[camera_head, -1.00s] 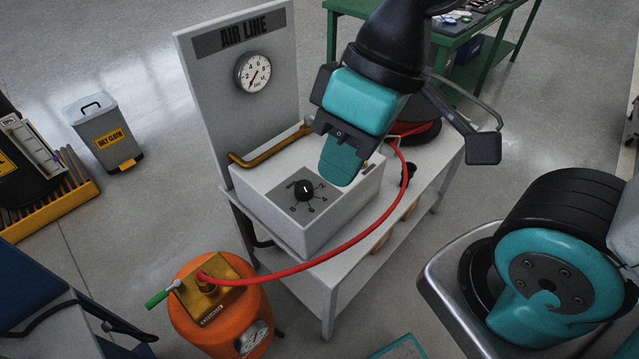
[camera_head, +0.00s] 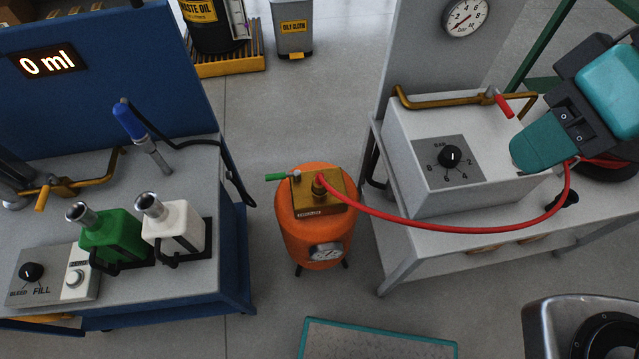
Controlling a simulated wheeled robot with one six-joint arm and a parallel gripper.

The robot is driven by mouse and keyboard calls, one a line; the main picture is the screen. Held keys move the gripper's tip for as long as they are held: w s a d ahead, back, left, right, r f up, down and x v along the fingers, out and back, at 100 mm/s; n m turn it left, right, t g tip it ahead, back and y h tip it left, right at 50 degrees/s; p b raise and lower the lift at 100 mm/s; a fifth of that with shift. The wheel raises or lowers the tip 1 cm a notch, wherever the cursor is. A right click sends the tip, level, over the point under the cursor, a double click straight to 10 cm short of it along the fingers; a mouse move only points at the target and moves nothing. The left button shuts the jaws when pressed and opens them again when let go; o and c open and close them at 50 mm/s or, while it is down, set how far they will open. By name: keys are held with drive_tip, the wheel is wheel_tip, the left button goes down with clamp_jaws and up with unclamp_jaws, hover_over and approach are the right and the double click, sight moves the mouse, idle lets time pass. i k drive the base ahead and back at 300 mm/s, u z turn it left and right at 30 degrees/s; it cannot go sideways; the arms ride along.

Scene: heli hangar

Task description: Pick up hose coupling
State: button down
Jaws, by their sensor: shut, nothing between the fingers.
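A red hose (camera_head: 460,227) runs from an orange air tank (camera_head: 313,225) to the white bench at the right. My gripper (camera_head: 527,150) is shut and empty, above the right end of the grey control box (camera_head: 415,140), well to the right of the coupling. It hides part of the bench and the hose's far end.
A blue bench (camera_head: 215,290) at the left holds a green can (camera_head: 112,238), a white can (camera_head: 178,230) and a brass pipe. The white bench (camera_head: 400,245) stands at the right. A teal-edged platform (camera_head: 380,340) lies in front.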

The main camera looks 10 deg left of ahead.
sight(318, 189)
drive_tip(key=z, duration=1.25)
drive_tip(key=k, duration=1.1)
drive_tip(key=u, duration=1.9)
drive_tip(key=i, duration=0.5)
drive_tip(key=z, duration=0.05)
